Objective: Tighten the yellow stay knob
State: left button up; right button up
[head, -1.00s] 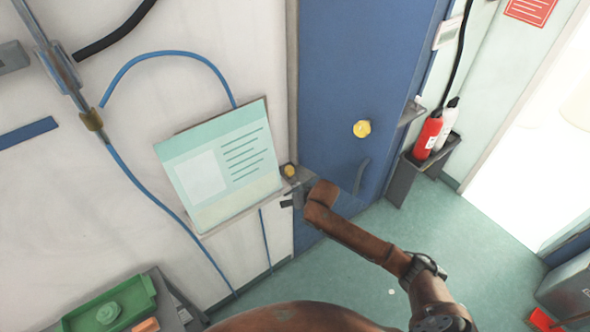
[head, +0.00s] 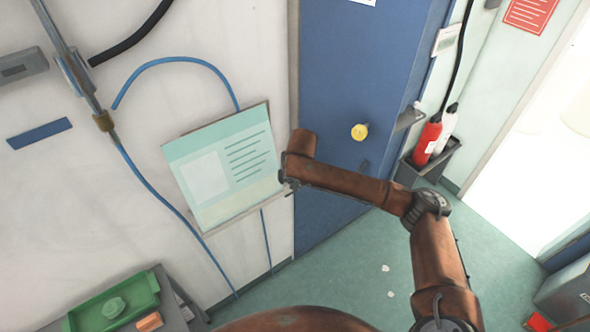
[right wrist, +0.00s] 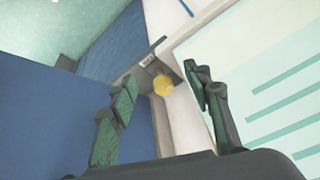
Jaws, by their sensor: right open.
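A yellow knob (right wrist: 163,86) on a grey bracket (right wrist: 140,68) shows in the right wrist view, ahead of my right gripper (right wrist: 164,79). The gripper is open, with one finger on each side of the knob in the picture; I cannot tell how far apart they are in depth, and no contact shows. In the head view my right arm hides this knob, its bracket and the gripper. A second yellow knob (head: 359,132) is on the blue door (head: 335,75). My left gripper is not in view.
A teal and white panel (head: 222,165) is on the wall just left of my right wrist. A blue hose (head: 160,195) runs down the wall. A green tray (head: 112,303) is at lower left. A red extinguisher (head: 427,141) stands right of the door. The green floor (head: 370,255) looks largely clear.

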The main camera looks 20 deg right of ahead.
jog(key=r, duration=0.3)
jog(key=shift+w+d+r, duration=0.1)
jog(key=shift+w+d, duration=0.25)
